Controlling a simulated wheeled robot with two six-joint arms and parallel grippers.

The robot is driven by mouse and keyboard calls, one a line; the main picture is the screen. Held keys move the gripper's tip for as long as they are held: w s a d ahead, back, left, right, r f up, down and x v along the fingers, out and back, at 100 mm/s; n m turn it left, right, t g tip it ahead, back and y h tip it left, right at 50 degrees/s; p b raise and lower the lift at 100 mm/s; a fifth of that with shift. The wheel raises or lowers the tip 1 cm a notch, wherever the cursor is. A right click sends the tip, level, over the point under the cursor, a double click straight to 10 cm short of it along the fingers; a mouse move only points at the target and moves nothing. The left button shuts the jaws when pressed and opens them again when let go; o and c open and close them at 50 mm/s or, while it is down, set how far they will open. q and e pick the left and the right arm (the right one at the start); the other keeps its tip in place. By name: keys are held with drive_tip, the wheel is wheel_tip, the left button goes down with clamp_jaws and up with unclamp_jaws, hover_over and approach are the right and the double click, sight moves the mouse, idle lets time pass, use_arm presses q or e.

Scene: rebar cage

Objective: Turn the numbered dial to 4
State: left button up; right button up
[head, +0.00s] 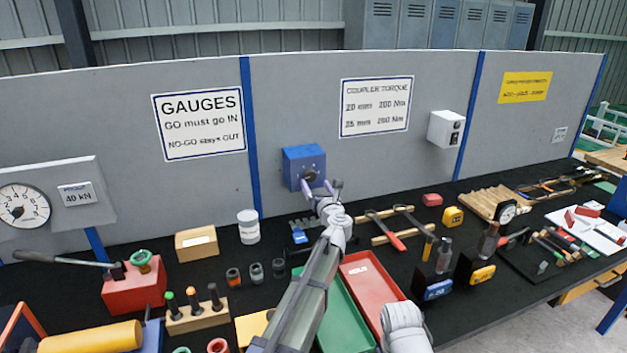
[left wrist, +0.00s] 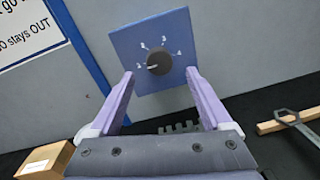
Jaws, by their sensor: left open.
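The numbered dial is a black round knob (left wrist: 160,61) on a blue square plate (left wrist: 181,38), with small white numerals around it that are too small to read surely. A pale pointer mark on the knob points to the left in the left wrist view. In the head view the dial's blue box (head: 303,158) is on the grey panel wall. My left gripper (head: 321,186) is in front of the box; in the left wrist view its open fingers (left wrist: 160,74) stand either side below the knob, with nothing between them. Contact cannot be told.
The grey panel (head: 215,185) stands behind the bench. A white jar (head: 248,227) and a cardboard box (head: 196,243) stand left of my left arm. A green tray (head: 343,318) and red tray (head: 365,283) lie below it. Hammers and tools lie to the right.

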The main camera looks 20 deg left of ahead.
sight(311, 177)
use_arm(q)
drive_tip(key=x, duration=0.5)
drive_tip(key=shift+s, duration=0.1)
clamp_jaws()
idle(0.5)
